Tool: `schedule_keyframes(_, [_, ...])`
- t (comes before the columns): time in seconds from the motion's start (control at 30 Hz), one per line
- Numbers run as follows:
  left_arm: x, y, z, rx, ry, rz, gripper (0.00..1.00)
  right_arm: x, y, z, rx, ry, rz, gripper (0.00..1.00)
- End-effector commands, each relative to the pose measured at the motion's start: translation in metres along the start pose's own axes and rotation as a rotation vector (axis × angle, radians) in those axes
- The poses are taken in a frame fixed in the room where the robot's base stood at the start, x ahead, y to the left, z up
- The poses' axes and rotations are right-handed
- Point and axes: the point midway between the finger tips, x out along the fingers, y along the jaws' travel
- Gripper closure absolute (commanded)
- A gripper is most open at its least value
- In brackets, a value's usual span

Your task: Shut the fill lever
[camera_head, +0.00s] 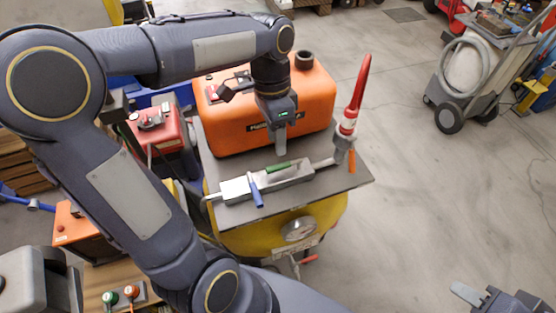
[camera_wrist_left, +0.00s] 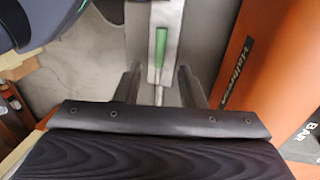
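A grey metal valve block (camera_head: 232,190) lies on the grey plate on top of the yellow tank. It carries a lever with a green grip (camera_head: 281,167), lying along the block, and a lever with a blue grip (camera_head: 257,197), lying across it. I cannot tell which is the fill lever. My left gripper (camera_head: 281,143) is above and behind the green grip. In the left wrist view its fingers (camera_wrist_left: 158,78) are apart and empty, with the green grip (camera_wrist_left: 160,48) just beyond the gap. My right gripper (camera_head: 478,296) shows partly at the bottom right.
An orange machine (camera_head: 310,110) stands close behind the block. A red-tipped nozzle (camera_head: 357,95) rises at the plate's right end. A red box (camera_head: 158,135) stands at left. A wheeled cart (camera_head: 470,75) stands far right; the floor between is clear.

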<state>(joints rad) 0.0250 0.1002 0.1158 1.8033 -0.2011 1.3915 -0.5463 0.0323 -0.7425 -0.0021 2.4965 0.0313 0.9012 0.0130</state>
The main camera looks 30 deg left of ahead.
Motion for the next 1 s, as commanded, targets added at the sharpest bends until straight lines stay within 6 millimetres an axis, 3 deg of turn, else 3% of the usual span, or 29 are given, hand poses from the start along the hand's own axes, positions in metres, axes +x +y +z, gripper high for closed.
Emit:
schedule_keyframes(0.3, [0.051,0.0,0.001,-0.004,-0.002,0.002,0.64,0.003,0.001,0.001,0.0,0.0,0.0,0.64])
schedule_keyframes(0.5, [0.063,0.0,0.001,-0.004,0.001,0.0,0.64,0.003,0.002,0.002,0.0,0.0,0.0,0.64])
schedule_keyframes(0.73, [0.063,0.0,0.001,-0.004,0.002,-0.001,0.64,0.003,0.002,0.002,0.0,0.0,0.0,0.64])
schedule_keyframes(1.0, [0.063,0.0,0.001,-0.004,0.002,-0.001,0.98,0.003,0.002,0.002,0.0,0.0,0.0,0.64])
